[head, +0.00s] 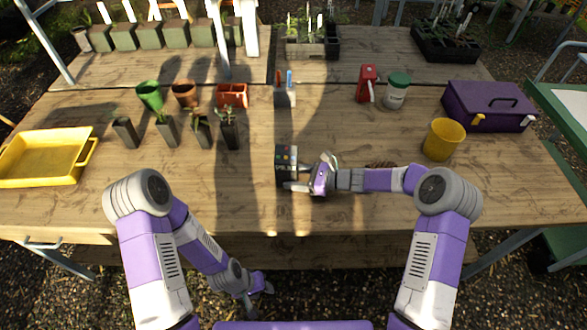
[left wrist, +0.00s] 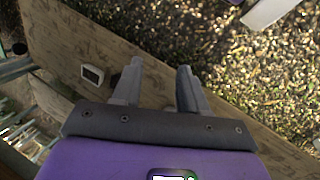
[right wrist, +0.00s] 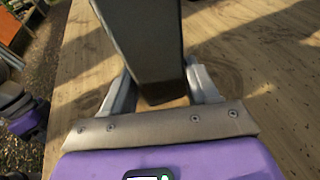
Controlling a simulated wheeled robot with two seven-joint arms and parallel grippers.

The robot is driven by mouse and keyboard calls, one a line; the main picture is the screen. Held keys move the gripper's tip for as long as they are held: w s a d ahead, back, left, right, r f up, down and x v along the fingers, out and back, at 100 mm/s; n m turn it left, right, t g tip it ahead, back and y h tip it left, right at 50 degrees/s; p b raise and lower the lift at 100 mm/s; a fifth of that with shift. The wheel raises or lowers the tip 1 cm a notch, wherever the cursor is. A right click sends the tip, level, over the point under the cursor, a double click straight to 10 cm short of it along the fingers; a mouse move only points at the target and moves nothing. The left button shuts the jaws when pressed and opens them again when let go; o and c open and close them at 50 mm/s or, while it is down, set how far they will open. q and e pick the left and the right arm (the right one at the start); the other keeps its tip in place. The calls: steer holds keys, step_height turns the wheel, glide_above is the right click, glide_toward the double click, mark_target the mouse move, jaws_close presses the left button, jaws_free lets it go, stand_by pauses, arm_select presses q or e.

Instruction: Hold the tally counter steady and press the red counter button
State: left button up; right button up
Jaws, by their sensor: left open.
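The tally counter, a dark block (head: 286,165) with small coloured spots on top, stands near the table's front middle. Which spot is the red button is too small to tell. My right gripper (head: 297,178) reaches it from the right. My left gripper (head: 258,294) is open and empty, below and in front of the table edge. The left wrist view shows its two spread fingers (left wrist: 160,88) and a small pale-framed dark object (left wrist: 93,74) beyond.
The wooden table (head: 180,200) is clear around the block's left. A yellow tray (head: 45,158) is at far left, several pots (head: 150,95) behind. A yellow cup (head: 442,139), purple toolbox (head: 488,106), green-lidded jar (head: 396,91) and red object (head: 367,83) stand right.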

arm_select(q)
jaws_close()
stand_by(1.7)
